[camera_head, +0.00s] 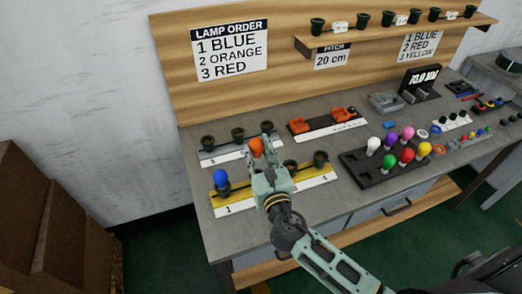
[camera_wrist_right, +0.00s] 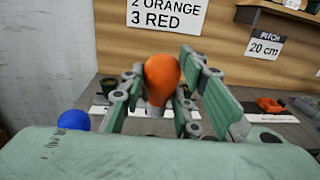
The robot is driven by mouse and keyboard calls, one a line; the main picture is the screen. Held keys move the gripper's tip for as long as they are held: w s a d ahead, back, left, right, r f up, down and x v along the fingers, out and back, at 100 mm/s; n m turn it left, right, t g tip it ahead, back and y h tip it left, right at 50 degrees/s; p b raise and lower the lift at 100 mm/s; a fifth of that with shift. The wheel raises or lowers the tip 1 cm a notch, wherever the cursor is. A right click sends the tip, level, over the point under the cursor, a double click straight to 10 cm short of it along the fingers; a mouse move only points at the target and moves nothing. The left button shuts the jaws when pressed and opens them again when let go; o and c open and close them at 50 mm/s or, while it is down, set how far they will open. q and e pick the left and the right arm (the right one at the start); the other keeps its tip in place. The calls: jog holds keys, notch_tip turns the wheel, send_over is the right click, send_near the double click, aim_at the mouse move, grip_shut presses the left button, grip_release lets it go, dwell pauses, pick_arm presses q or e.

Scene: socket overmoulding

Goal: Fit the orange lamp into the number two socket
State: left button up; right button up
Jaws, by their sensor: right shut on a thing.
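The orange lamp (camera_head: 256,147) is upright between the fingers of my right gripper (camera_head: 264,165), which is shut on it. The gripper is over the yellow numbered board (camera_head: 236,202), which bears a row of dark sockets. The blue lamp (camera_head: 221,178) sits in the socket at number 1. The number two socket is hidden behind my gripper and arm, so I cannot tell whether the lamp touches it. My left gripper is not in view.
A grey numbered board (camera_head: 208,158) with dark sockets lies just behind the yellow one. A black tray (camera_head: 370,180) holds several coloured lamps at the right. The lamp order sign (camera_head: 229,50) on the back panel reads 1 blue, 2 orange, 3 red.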

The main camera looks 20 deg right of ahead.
notch_tip(320, 180, down, 6)
jog(key=b, duration=0.4)
jog(key=shift+r+b, duration=0.15)
jog(key=shift+b, duration=0.2)
dwell(0.5)
jog(key=shift+p, duration=0.3)
dwell(1.1)
jog(key=shift+f+b, duration=1.1)
jog(key=shift+f, duration=0.15)
jog(key=o, duration=1.1)
jog(key=shift+s, duration=0.1)
jog(key=s, duration=1.2)
jog(key=shift+a, duration=0.25)
